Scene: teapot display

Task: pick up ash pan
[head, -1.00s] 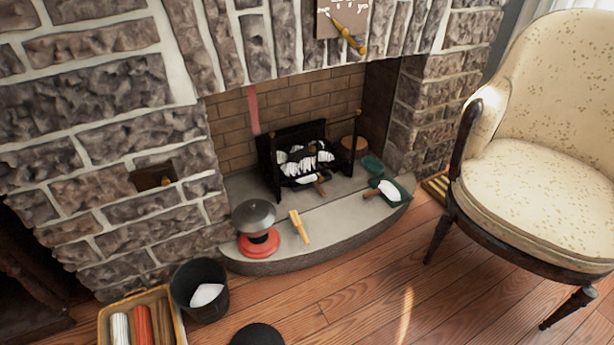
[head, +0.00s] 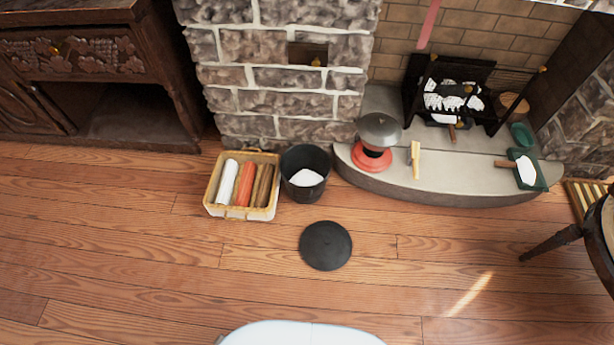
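Two things could be the ash pan, and I cannot tell which. A small pan with pale ash (head: 443,119) and a brown handle (head: 452,134) sits low under the black fire grate (head: 492,113) on the hearth, partly hidden by the grate. A green pan (head: 541,183) with white contents and a brown handle lies flat near the hearth's right front edge. Neither of my grippers is in view.
A black bucket (head: 290,186), basket (head: 211,207) and round black lid (head: 326,246) are on the floor. A chair leg (head: 545,244) is at right.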

